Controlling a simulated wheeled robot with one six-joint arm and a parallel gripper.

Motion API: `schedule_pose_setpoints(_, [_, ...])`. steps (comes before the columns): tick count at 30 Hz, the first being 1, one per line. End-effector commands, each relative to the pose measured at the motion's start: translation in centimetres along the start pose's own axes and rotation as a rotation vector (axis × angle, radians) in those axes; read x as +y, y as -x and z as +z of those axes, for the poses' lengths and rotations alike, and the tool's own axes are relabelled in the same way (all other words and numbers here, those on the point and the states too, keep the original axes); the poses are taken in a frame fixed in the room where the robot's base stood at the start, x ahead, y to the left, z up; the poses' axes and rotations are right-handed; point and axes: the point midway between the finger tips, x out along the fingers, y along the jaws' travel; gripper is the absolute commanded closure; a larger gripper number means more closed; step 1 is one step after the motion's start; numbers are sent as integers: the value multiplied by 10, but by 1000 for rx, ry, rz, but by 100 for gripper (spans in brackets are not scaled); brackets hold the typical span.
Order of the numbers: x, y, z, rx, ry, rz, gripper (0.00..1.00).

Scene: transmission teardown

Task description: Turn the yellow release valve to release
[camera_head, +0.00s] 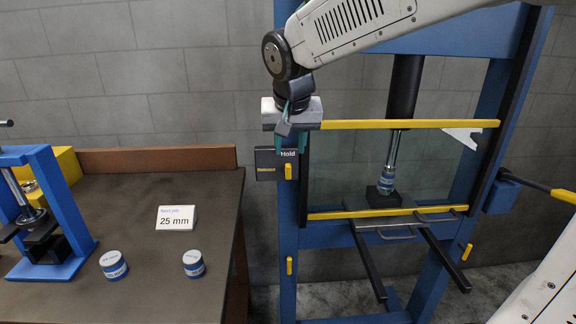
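The yellow release valve (288,172) is a small upright lever on the left post of the blue press. A dark plate (266,164) behind it reads "Hold", with smaller yellow lettering that I cannot read. My gripper (291,144) points down just above the valve, with its teal fingers spread apart and the "Hold" lettering showing between them. The gripper looks empty. The lever's top is just below the fingertips in the picture; I cannot tell the depth gap between them.
The blue press (287,228) has a yellow-edged clear guard (410,124) beside my gripper. A yellow-gripped pump handle (562,194) sticks out right. Yellow pins (290,266) sit lower on the posts. The left workbench (150,255) holds a small blue press (62,200), labelled pucks (193,263) and a "25 mm" card (176,218).

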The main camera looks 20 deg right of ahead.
Motion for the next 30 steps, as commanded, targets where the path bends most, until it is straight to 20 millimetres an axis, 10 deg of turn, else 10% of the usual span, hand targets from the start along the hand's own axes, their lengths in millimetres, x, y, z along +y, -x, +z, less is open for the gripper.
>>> schedule_pose_setpoints(15, [-2,-70,-3,1,-4,1,65])
schedule_pose_setpoints(27, [-2,-79,-3,3,-3,-1,65])
schedule_pose_setpoints(30, [-2,-78,-3,3,-3,-1,93])
